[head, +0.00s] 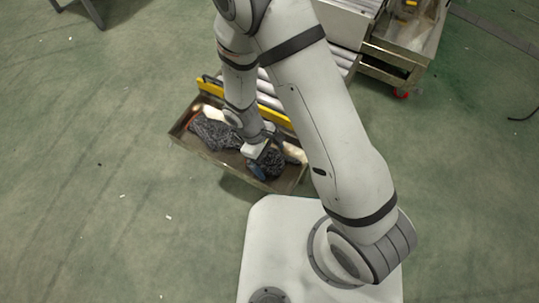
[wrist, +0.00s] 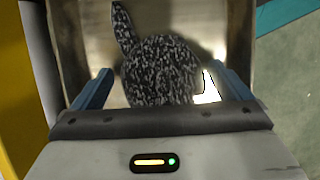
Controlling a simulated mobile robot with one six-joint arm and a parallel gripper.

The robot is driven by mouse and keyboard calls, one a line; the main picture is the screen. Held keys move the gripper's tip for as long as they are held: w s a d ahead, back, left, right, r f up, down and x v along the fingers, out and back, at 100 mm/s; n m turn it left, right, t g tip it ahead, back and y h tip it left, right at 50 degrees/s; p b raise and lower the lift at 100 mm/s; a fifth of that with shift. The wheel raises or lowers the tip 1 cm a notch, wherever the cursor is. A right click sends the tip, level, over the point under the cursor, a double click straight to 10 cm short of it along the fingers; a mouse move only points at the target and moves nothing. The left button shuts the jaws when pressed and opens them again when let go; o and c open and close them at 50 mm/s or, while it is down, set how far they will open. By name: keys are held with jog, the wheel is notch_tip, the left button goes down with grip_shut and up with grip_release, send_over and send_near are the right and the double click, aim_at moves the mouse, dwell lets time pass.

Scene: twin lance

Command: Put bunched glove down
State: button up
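A bunched glove (wrist: 160,75), speckled black and grey with one finger pointing up, lies on the metal tray floor in the wrist view. In the head view it shows as a dark lump (head: 274,163) at the right end of the tray (head: 222,158). My gripper (wrist: 161,72) is open, with its blue fingers on either side of the glove. A narrow gap shows between each finger and the glove. In the head view my gripper (head: 259,168) is low over the tray's right end and partly hides the glove.
Another dark speckled item (head: 212,132) lies at the tray's left, with pale items (head: 213,113) near it and at the right end (head: 295,153). A yellow rail (head: 214,89) and rollers border the tray's far side.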

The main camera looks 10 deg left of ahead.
jog(key=p+v, duration=0.5)
jog(key=v, duration=0.7)
jog(key=shift+p, duration=0.3)
jog(key=shift+d+r, duration=0.1)
jog(key=shift+r, duration=0.05)
jog(key=w+d+r+m+y, duration=0.2)
jog(key=w+d+r+m, duration=0.15)
jog(key=d+r, duration=0.4)
jog(key=s+d+r+m+t+y, duration=0.1)
jog(key=s+d+r+m, duration=0.2)
jog(key=d+r+m, duration=0.2)
jog(key=s+d+r+m+t+y, duration=0.1)
jog(key=d+r+m, duration=0.4)
jog(key=d+r, duration=0.6)
jog(key=shift+s+t, duration=0.5)
jog(key=shift+s, duration=0.55)
